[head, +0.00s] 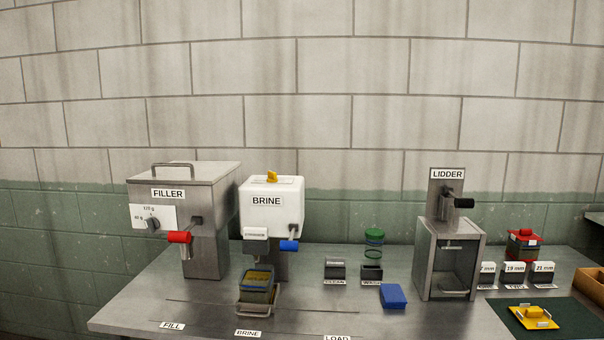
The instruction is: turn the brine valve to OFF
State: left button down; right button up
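The white BRINE box (271,205) stands on the metal bench, right of the filler. A blue handle (289,245) sticks out at its lower front right, and a small yellow knob (272,177) sits on its top. I cannot tell which is the valve, and I can read no OFF mark or valve setting. A small white label plate (256,233) is on the front below the box, its text too small to read. Under the box, a jar or container (258,280) with yellowish contents stands in a metal holder. Neither of my grippers is in view.
The steel FILLER (185,215) with a red handle (179,237) stands close on the left. The bench front (210,315) is mostly clear.

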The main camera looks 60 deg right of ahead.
aim_at(272, 176)
jog(key=z, duration=2.3)
jog(key=k, duration=0.1)
jog(key=u, duration=1.35)
